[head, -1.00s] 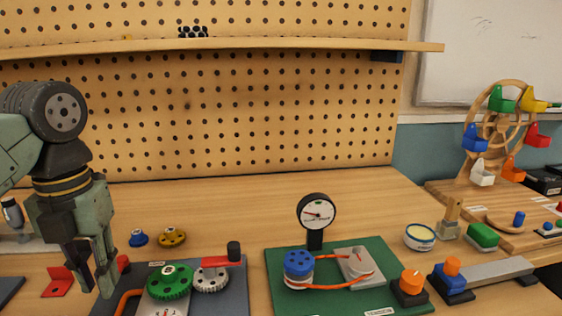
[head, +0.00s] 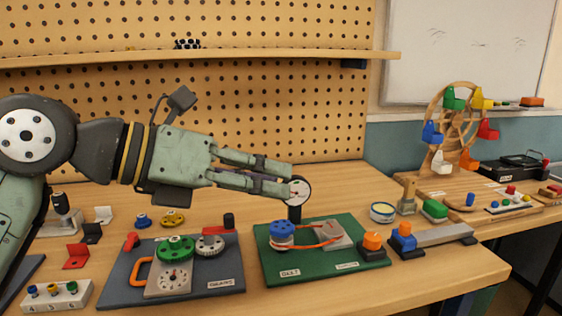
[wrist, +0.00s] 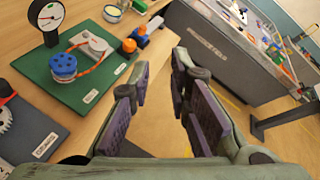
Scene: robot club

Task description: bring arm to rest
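My gripper (head: 288,179) is stretched out level to the right in the head view, above the workbench, its fingertips in front of the lower left of the round gauge's face (head: 299,191). In the wrist view my gripper (wrist: 160,62) has its two fingers apart with nothing between them, over the bench's edge. The green belt board (head: 300,275) lies below the fingertips, with a blue pulley (head: 281,231) and an orange belt (head: 310,245). The grey gears board (head: 225,268) lies to its left, with a green gear (head: 176,249).
A pegboard with a shelf (head: 200,57) stands behind the bench. A wooden wheel with coloured buckets (head: 455,125) stands at the right. Orange and blue knobs (head: 403,237) sit right of the belt board. A numbered block (head: 55,298) lies front left. The bench's front right is bare.

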